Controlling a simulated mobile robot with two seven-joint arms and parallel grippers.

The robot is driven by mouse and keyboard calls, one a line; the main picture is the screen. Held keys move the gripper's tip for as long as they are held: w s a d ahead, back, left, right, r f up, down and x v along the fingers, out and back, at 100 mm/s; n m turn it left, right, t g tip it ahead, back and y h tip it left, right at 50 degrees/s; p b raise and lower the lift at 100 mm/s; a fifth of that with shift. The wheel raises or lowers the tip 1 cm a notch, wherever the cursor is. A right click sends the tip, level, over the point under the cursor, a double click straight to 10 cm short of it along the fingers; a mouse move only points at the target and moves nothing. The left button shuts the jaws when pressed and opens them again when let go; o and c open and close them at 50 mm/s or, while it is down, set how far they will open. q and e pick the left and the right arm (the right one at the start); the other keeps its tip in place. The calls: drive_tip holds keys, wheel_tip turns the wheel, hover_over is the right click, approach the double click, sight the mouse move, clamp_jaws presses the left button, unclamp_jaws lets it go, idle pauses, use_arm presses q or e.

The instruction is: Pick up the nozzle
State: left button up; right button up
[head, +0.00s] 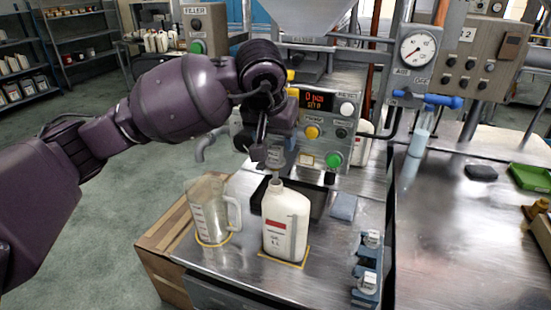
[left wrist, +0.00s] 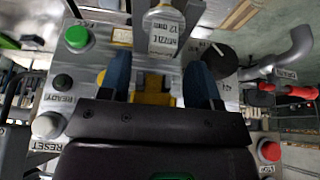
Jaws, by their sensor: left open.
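My left gripper (head: 262,150) hangs open in front of the control panel (head: 352,85), behind and above the white bottle (head: 287,222). In the left wrist view the open fingers (left wrist: 160,82) have blue tips set apart. A yellow part (left wrist: 153,90) shows between them; I cannot tell whether it touches a finger. A pale piece with printed lettering (left wrist: 164,30) lies just beyond the fingertips. I cannot make out the nozzle for certain; the gripper and arm hide part of the panel front.
A clear measuring jug (head: 210,215) stands left of the bottle on the metal bench (head: 325,262). Blue clamps (head: 368,262) sit at the bench's right front. A grey spout (head: 208,143) sticks out on the left. A steel hopper (head: 307,15) is above.

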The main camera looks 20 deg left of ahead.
sight(277, 146)
use_arm(q)
drive_tip(key=x, duration=0.3)
drive_tip(key=shift+f, duration=0.2)
use_arm(e)
drive_tip(key=shift+w+a+r, duration=0.1)
drive_tip(key=shift+w, duration=0.25)
use_arm(q)
drive_tip(key=c, duration=0.7)
use_arm(e)
drive_tip(key=shift+s+f, duration=0.25)
drive_tip(key=shift+s, duration=0.25)
use_arm(q)
drive_tip(key=shift+s+r, duration=0.1)
